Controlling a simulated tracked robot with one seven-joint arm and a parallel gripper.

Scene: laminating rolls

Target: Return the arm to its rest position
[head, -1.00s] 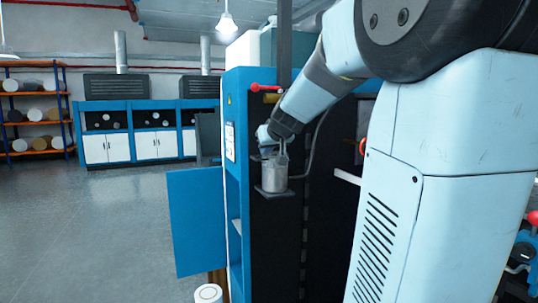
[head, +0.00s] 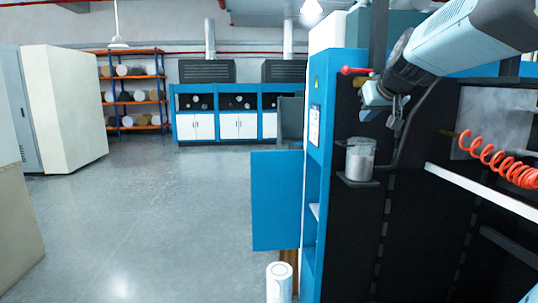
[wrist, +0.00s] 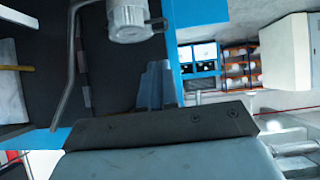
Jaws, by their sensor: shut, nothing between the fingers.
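My gripper (head: 384,112) is in the head view at upper right, in front of the dark side of the blue machine (head: 322,110). It is shut and holds nothing. It is above and a little to the right of a grey metal cup (head: 360,160), apart from it. The cup stands upright on a small dark bracket (head: 358,182) on the machine. In the wrist view the cup (wrist: 130,20) shows at the top edge. My arm reaches in from the upper right of the head view.
A red coiled hose (head: 500,165) and a white bar (head: 480,190) are on the machine at right. A blue door panel (head: 275,200) stands open. A white roll (head: 279,283) stands at the bottom. The grey floor (head: 150,220) at left is clear.

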